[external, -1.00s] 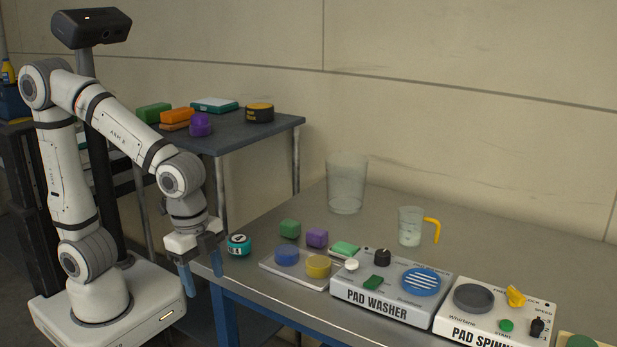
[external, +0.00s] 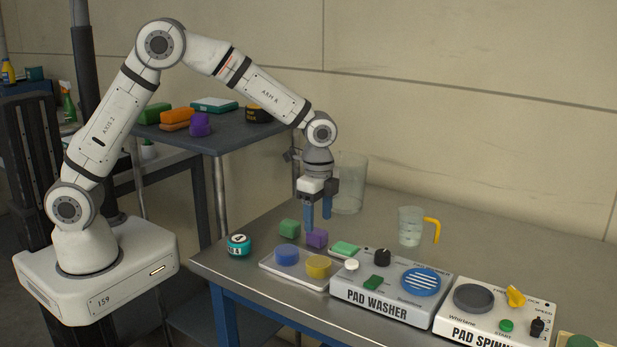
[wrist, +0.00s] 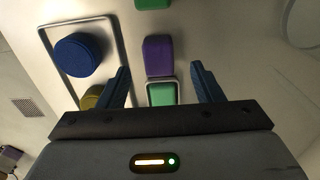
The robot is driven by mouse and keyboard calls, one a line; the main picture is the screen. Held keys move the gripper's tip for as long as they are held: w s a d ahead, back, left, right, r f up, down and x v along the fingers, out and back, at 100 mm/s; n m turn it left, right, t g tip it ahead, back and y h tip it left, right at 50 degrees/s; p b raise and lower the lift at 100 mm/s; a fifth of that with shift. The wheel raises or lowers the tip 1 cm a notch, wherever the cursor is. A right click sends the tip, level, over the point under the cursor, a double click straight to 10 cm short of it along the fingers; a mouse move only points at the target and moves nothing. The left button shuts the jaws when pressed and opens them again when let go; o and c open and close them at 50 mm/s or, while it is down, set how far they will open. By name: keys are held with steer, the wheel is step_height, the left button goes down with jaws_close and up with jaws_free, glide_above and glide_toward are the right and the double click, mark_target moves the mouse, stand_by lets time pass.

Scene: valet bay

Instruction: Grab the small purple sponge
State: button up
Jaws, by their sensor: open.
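The small purple sponge (external: 317,238) is a block lying on the grey metal table, between a green block and the tray. In the wrist view the purple sponge (wrist: 158,55) shows ahead of the fingertips, roughly between their lines. My gripper (external: 319,212) is open and empty, with its blue fingers pointing down above and close to the purple sponge. The wrist view shows both fingers of my gripper (wrist: 160,72) spread apart. Whether the fingers touch anything is not visible.
A green block (external: 289,228) sits left of the sponge. A tray (external: 268,268) with blue and yellow round pads is in front. A green-topped pad (external: 345,249) lies to the right, by the pad washer (external: 376,311). A clear container (external: 350,170) stands behind; a jug (external: 410,226) stands further right.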

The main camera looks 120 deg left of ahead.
mark_target(317, 231)
step_height(317, 231, down, 5)
steer(key=shift+s+d+r+p, duration=0.1)
steer(key=shift+p, duration=0.35)
steer(key=shift+c, duration=0.6)
steer(key=c, duration=0.9)
